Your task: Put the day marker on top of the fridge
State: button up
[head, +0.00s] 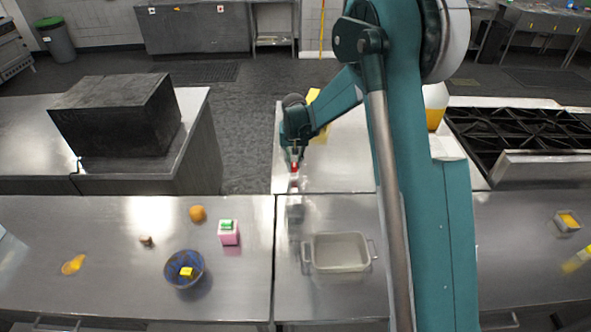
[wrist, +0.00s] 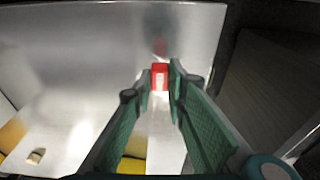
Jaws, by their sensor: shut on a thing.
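The day marker is a small red and white block (head: 294,169). My gripper (head: 295,158) is shut on it and holds it at the fingertips. In the wrist view the marker (wrist: 160,77) shows between the two green fingers. It appears to be above a steel counter (head: 345,150); the exact height is hard to tell. No fridge is clearly recognisable. A large dark box (head: 115,115) with a flat top stands on the steel counter at the left and may be the fridge. It is well to the left of my gripper.
On the front counter are a pale tray (head: 340,268), a pink box with a green top (head: 228,237), an orange (head: 198,213) and a blue bowl (head: 176,281) holding a yellow item. A stove (head: 530,135) is at the right. A floor gap separates the left counter from mine.

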aim_at(294, 166)
dwell(0.3)
jog(key=shift+f, duration=1.9)
jog(key=shift+f, duration=0.2)
jog(key=o, duration=0.8)
jog(key=shift+c, duration=0.2)
jog(key=shift+r, duration=0.25)
notch_tip(294, 166, up, 12)
jog(key=s, duration=0.1)
jog(key=shift+s, duration=0.4)
jog(key=shift+f, duration=0.1)
